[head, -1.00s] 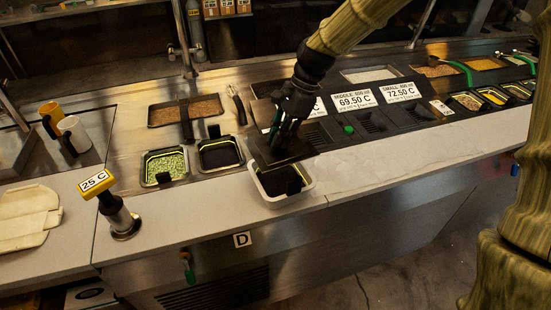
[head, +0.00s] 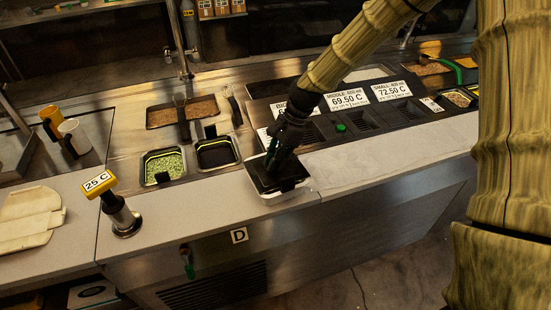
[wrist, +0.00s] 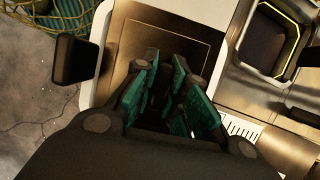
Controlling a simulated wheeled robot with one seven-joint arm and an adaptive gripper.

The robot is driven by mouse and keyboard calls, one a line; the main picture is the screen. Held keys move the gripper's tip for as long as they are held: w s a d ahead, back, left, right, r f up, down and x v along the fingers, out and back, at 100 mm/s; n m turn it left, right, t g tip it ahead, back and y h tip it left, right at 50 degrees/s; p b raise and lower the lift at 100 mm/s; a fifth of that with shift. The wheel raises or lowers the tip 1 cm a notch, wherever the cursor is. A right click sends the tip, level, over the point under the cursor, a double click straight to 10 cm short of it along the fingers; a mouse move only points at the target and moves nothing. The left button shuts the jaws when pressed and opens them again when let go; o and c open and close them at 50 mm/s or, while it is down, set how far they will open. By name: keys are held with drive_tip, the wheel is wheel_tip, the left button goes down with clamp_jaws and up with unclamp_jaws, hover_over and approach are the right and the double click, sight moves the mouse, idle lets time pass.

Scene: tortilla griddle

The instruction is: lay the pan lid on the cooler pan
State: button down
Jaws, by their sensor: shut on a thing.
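The pan lid (head: 256,176) is a dark flat square plate. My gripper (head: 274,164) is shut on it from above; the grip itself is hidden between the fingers. The lid covers most of a white-rimmed pan (head: 274,200) at the counter's front edge, with the rim showing at the front. In the wrist view the lid (wrist: 170,30) looks brown and roughly level, with the white rim (wrist: 228,45) on both sides, beyond my gripper (wrist: 165,88). I cannot tell whether the lid touches the pan. A black tab (head: 290,184) stands at the pan's front.
A dark empty pan (head: 217,153) and a pan of green bits (head: 164,165) sit to the left. A post with a 25 C display (head: 99,183) stands further left. The pale counter (head: 390,150) to the right is clear.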

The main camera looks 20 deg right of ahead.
drive_tip(key=shift+s+r, duration=0.1)
drive_tip(key=shift+s, duration=0.15)
drive_tip(key=c, duration=1.9)
unclamp_jaws()
drive_tip(key=shift+w+f, duration=0.1)
drive_tip(key=shift+f, duration=0.1)
drive_tip(key=o, duration=0.4)
drive_tip(key=shift+o, duration=0.3)
drive_tip(key=shift+r, duration=0.15)
drive_tip(key=shift+w+d+r+b, duration=0.1)
drive_tip(key=shift+d+r+b, duration=0.25)
drive_tip(key=shift+r, duration=0.2)
drive_tip(key=b+v, duration=0.3)
drive_tip(key=v, duration=0.7)
drive_tip(key=shift+r, duration=0.4)
